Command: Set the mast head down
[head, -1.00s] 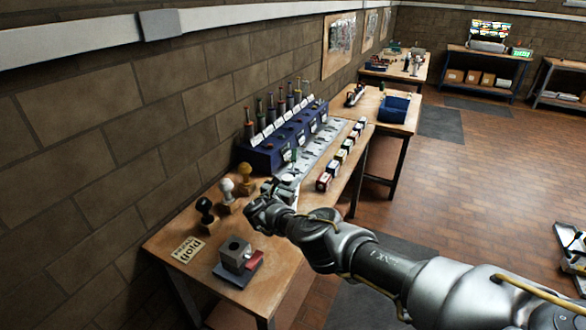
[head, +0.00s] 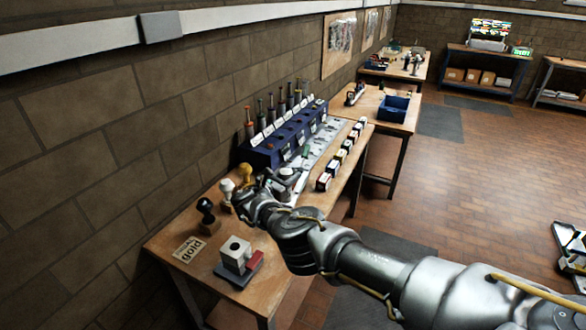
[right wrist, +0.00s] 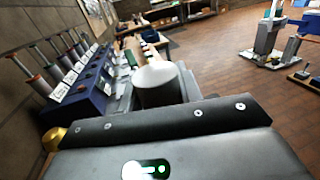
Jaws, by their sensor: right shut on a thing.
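My right gripper (head: 281,181) is over the near bench, beside the blue rack, and its arm comes in from the lower right. In the right wrist view, a grey cylinder with a pale round top (right wrist: 158,76) stands between the grey jaws; I take it to be the mast head. The gripper is shut on it. In the head view the gripper mostly hides it, and I cannot tell whether its underside touches anything. My left gripper is not in view.
A blue rack (head: 262,156) of upright tools stands by the wall, with a row of small boxes (head: 335,165) to the right.

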